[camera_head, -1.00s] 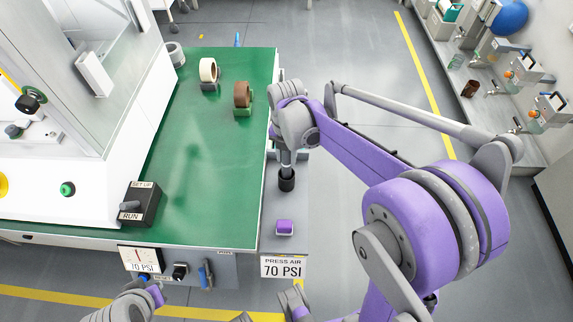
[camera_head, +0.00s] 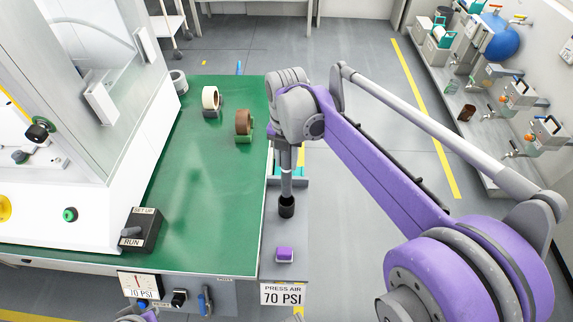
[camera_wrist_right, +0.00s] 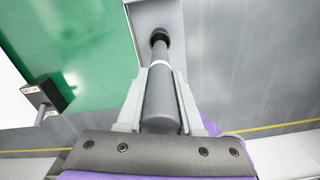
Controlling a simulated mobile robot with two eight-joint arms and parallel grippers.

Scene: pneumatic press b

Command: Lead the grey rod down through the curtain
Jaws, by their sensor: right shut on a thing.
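The grey rod (camera_wrist_right: 160,100) is between the fingers of my right gripper (camera_wrist_right: 160,78) in the right wrist view. It has a pale band, and its far end meets a black collar (camera_wrist_right: 160,38) above a grey plate. In the head view the rod (camera_head: 287,180) hangs nearly upright below my right wrist, with the black collar (camera_head: 286,206) at its lower end. I cannot tell whether the rod's tip is inside the collar or ends at it. I cannot make out which part is the curtain. Only a sliver of my left arm shows at the bottom edge, without its fingers.
The green bench top (camera_head: 200,180) lies left of the rod.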

